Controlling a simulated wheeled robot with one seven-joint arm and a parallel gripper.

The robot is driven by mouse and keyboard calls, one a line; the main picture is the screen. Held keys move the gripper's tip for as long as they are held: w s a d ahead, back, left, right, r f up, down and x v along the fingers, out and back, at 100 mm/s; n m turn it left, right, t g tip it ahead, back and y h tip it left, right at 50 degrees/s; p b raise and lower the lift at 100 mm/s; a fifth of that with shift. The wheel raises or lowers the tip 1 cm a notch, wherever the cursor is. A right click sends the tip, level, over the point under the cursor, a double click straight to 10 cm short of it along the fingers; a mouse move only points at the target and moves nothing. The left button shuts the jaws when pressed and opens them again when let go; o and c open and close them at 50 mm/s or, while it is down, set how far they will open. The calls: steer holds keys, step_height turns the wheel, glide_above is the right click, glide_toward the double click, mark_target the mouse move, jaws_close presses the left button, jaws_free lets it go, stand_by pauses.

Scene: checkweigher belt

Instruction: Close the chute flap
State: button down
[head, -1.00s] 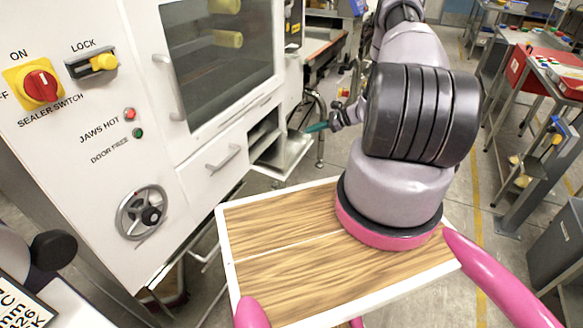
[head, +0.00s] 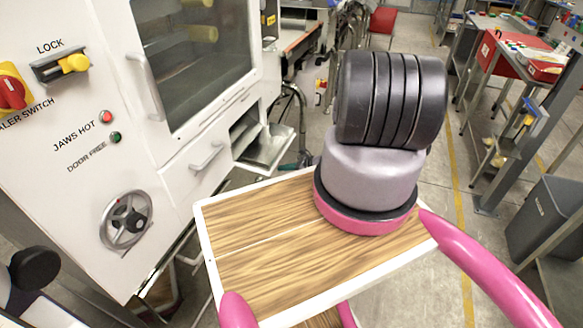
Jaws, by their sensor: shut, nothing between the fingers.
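The chute flap (head: 266,146) is a pale metal plate on the white cabinet's right side. It hangs open, tilted outward below the dark chute opening (head: 244,128). My gripper (head: 289,166), with teal fingertips, shows small and low, just below and right of the flap's outer edge. It is shut and holds nothing. My own arm hides part of the view around it, and I cannot tell whether the fingers touch the flap.
The white cabinet (head: 170,170) carries a drawer handle (head: 207,157), a glazed door (head: 195,60), a handwheel (head: 126,222) and a yellow lock knob (head: 75,63). A grey bin (head: 545,215) and shelving with a red box (head: 500,60) stand right. Floor between is open.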

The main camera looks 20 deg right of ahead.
steer(key=shift+w+a+r, duration=0.25)
steer(key=shift+r, duration=0.5)
steer(key=shift+w+a+r, duration=0.2)
steer(key=shift+a+r, duration=0.05)
steer(key=shift+r, duration=0.45)
steer(key=shift+d, duration=0.1)
